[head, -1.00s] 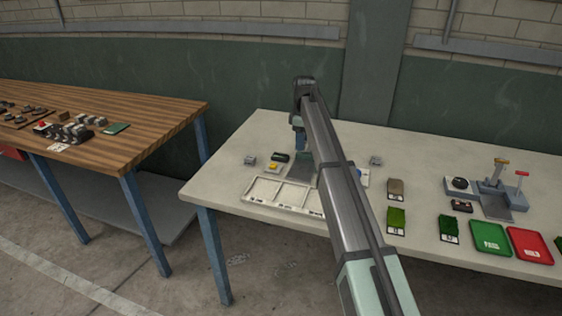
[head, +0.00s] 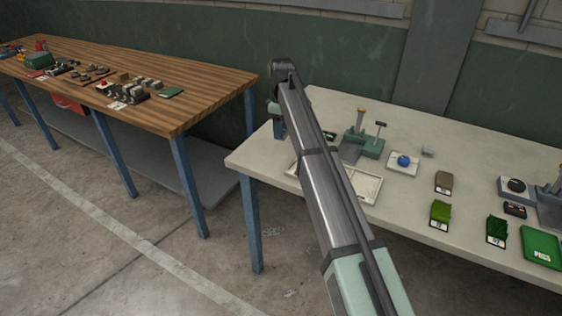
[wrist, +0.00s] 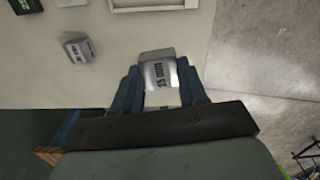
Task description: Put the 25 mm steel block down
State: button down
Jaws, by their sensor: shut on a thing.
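The 25 mm steel block (wrist: 160,75) is a shiny grey cube-like piece with its size printed on one face. In the wrist view my gripper (wrist: 162,88) is shut on it, with a blue finger on each side. The pale table top (wrist: 110,25) lies below it; I cannot tell whether the block touches it. In the head view my gripper (head: 279,130) is at the left end of the pale table (head: 255,160), and my arm hides the block there.
A second steel block (wrist: 78,50) lies left of my gripper, near a dark device with a green display (wrist: 25,5). A white tray (head: 367,186) and a green stand (head: 366,143) are partly behind my arm. A wooden bench (head: 195,95) stands to the left, across a gap.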

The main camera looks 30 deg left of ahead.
aim_at(281, 161)
jog(key=shift+s+m, duration=0.1)
jog(key=shift+m, duration=0.6)
jog(key=shift+f, duration=5.05)
jog(key=shift+f, duration=0.15)
jog(key=c, duration=0.6)
grip_release()
notch_tip(281, 161, up, 12)
jog(key=shift+r, duration=0.2)
